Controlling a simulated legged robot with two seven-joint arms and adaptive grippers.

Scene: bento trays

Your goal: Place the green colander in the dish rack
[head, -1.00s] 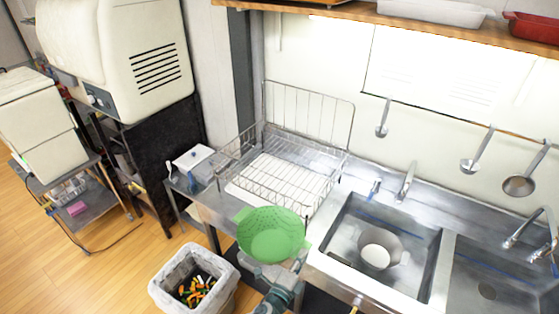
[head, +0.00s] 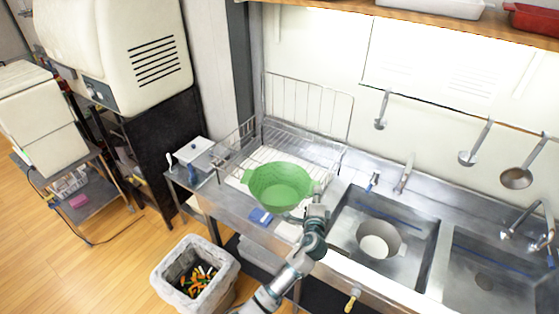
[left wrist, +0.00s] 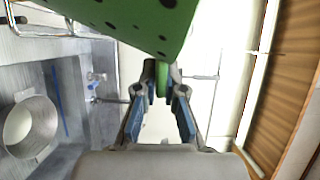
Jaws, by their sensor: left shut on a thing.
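The green colander (head: 280,187) is held upright in the air, in front of and partly over the near side of the dish rack. My left gripper (head: 308,207) is shut on the colander's right handle. In the left wrist view the gripper's fingers (left wrist: 161,90) pinch the green handle, and the colander's holed wall (left wrist: 140,20) fills the top. The wire dish rack (head: 335,158) stands on the counter left of the sink, with a tall back grid. The colander hides part of the rack's front. My right gripper is not in view.
The sink's left basin (head: 420,240) holds a round metal bowl (head: 393,240). A faucet (head: 405,175) stands behind it. Ladles (head: 383,110) hang on the wall. A waste bin (head: 222,290) stands on the floor at the lower left. A blue item (head: 261,216) lies on the counter below the colander.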

